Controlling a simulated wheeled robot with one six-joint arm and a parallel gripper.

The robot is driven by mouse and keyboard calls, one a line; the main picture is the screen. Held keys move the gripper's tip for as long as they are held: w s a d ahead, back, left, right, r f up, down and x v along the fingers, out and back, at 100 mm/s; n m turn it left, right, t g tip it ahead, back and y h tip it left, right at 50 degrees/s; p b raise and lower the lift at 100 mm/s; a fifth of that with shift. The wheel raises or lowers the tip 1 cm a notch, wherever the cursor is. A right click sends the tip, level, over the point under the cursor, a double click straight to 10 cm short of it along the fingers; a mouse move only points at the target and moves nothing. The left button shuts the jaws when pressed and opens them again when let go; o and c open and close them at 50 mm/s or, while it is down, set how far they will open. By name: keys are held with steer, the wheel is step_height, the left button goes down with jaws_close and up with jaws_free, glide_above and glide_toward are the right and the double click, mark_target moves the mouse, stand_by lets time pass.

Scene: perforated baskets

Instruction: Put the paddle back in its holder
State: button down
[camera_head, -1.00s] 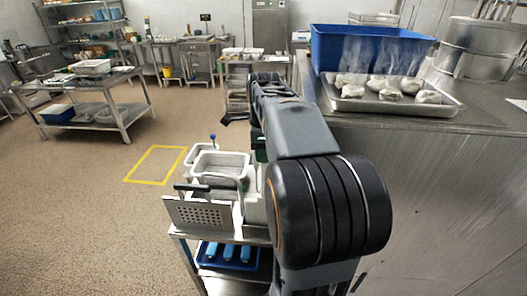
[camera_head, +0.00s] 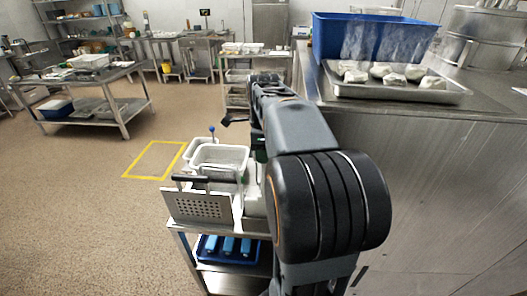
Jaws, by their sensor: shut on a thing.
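I cannot make out the paddle for certain. A perforated metal plate with a black handle (camera_head: 201,206) stands upright at the front left of a metal cart. I cannot tell whether it is the paddle or part of a basket. A thin upright rod with a blue knob (camera_head: 212,129) shows behind the baskets. No holder is clearly recognisable. My arm reaches forward over the cart's right side, and its far end hides my gripper and whatever is there. A small dark part juts out left of the arm's far end; I cannot tell what it is.
A white basket (camera_head: 219,157) sits on the cart behind the plate. A blue tray with blue items (camera_head: 228,249) is on the lower shelf. Right, a steel counter (camera_head: 440,140) carries a metal tray (camera_head: 398,88) of pale pieces and a blue bin (camera_head: 372,38). Floor at left is open.

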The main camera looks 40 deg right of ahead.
steer(key=shift+f+b, duration=0.35)
steer(key=shift+f, duration=0.15)
stand_by(0.5)
steer(key=c, duration=0.9)
jaws_free()
steer(key=shift+o, duration=0.2)
step_height(320, 180, up, 14)
steer(key=p, duration=0.1)
steer(key=shift+f, duration=0.1)
